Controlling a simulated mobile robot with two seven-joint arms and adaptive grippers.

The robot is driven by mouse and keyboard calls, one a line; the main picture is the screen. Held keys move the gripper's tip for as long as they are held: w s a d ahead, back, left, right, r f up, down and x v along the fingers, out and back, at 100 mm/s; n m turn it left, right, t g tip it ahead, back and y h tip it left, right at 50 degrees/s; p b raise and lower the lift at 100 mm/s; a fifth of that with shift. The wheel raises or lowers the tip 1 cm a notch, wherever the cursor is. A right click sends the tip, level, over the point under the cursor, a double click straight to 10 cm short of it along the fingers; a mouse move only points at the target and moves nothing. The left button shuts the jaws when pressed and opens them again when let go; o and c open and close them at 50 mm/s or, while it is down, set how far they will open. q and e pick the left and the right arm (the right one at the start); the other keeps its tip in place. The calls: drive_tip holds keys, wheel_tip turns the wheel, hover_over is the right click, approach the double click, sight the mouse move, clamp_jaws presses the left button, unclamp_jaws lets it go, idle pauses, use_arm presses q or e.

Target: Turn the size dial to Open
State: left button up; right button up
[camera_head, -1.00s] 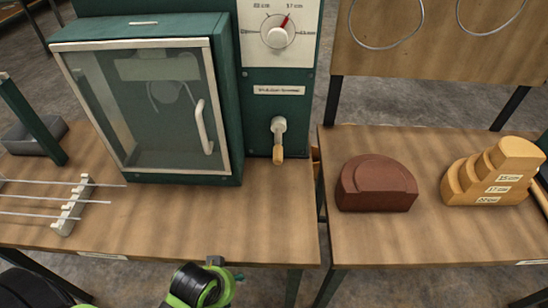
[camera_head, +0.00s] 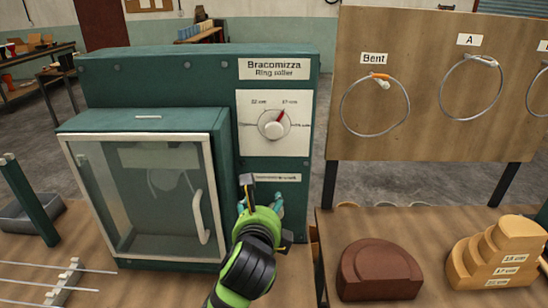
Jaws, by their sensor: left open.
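The size dial (camera_head: 273,124) is a round pale knob on a white plate, on the front of the green ring roller (camera_head: 220,75). Its red pointer tilts up and to the right, toward the mark that seems to read 17 cm. A mark near 22 cm is at upper left; the side marks are too small to read. My left gripper (camera_head: 261,201) is open and empty, below the dial and apart from it in the picture. It covers the lower front of the machine, where the crank handle is hidden. My right gripper is not in view.
A glass-fronted door (camera_head: 143,262) with a white handle (camera_head: 201,215) stands left of my gripper. A wooden board (camera_head: 435,130) with hanging metal rings is at right. A brown block (camera_head: 378,272) and stepped wooden forms (camera_head: 497,255) rest on the right table.

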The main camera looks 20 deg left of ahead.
sight(274, 134)
use_arm(q)
drive_tip(key=w+d+r+m+t+y, duration=0.1)
drive_tip(key=w+r+m+t, duration=0.1)
drive_tip(key=r+m, duration=0.35)
drive_tip(key=w+r+m+t+y, duration=0.1)
drive_tip(key=w+r+m+t, duration=0.1)
drive_tip(key=r, duration=0.6)
drive_tip(key=x, duration=0.2)
drive_tip(key=p+x, duration=0.1)
drive_tip(key=x, duration=0.1)
drive_tip(key=f+x, duration=0.1)
drive_tip(key=x, duration=0.1)
drive_tip(key=shift+w, duration=0.2)
drive_tip(key=shift+c, duration=0.4)
drive_tip(key=c, duration=1.1)
